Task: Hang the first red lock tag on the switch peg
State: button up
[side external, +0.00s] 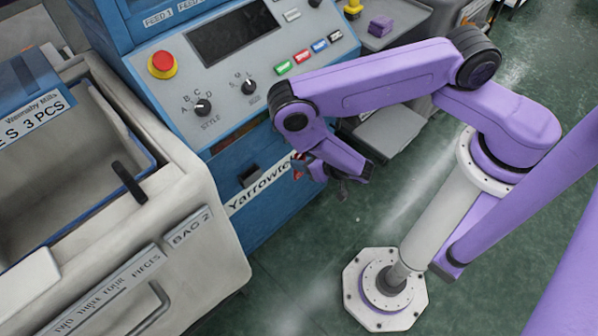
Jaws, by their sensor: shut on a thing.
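My gripper (305,168) is small and partly hidden by my purple arm in the side external view. It is in front of the blue machine's lower front panel, just right of the "Yarrowle..." lettering. It is shut on a small red piece, the red lock tag (298,172), of which only a sliver shows. A dark switch block (249,176) sits on the blue front panel, left of my gripper and apart from it. I cannot make out a separate peg on it.
The sloped control panel (215,125) above carries a red emergency button (163,64), two knobs and coloured buttons. A beige bin unit (190,225) stands close on the left. A purple block (381,26) lies on a grey surface at the back. Green floor is open below my gripper.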

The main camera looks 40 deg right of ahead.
jog(key=d+f, duration=0.3)
jog(key=d, duration=0.5)
jog(key=d+f, duration=0.3)
jog(key=d, duration=0.6)
jog(key=shift+w+a+f, duration=0.1)
jog(key=shift+w+f, duration=0.25)
jog(key=shift+w, duration=1.2)
jog(key=shift+w+a+f, duration=0.1)
jog(key=shift+w+f, duration=0.2)
jog(key=shift+w, duration=1.2)
jog(key=shift+w+f, duration=0.35)
jog(key=shift+w, duration=1.2)
jog(key=o, duration=1.4)
jog(key=shift+c, duration=0.2)
